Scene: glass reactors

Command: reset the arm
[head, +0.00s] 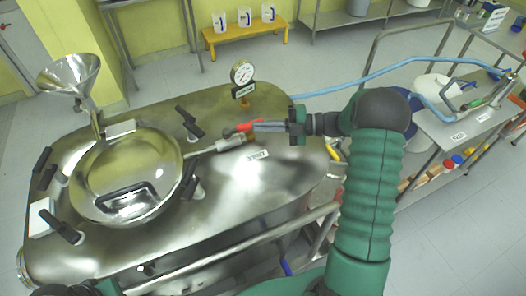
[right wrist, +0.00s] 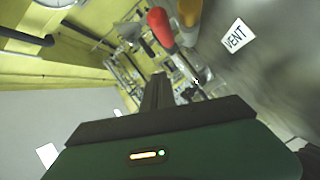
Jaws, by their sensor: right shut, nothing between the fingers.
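My right arm (head: 372,190) reaches up from the bottom right over the steel reactor lid (head: 250,200). My right gripper (head: 258,127) is shut and empty, pointing left above the lid. A red valve handle (head: 240,128) is just beyond its fingertips; in the head view they nearly overlap. In the right wrist view the shut fingers (right wrist: 157,92) point toward the background, and the red handle (right wrist: 160,27) is ahead of them, apart. My left gripper is not in view.
A pressure gauge (head: 242,72) stands behind the gripper. A round hatch (head: 125,170) with black clamps and a steel funnel (head: 70,78) are at left. A blue hose (head: 360,76) runs right to a cart (head: 450,125). A yellow bench (head: 245,32) holds jugs behind.

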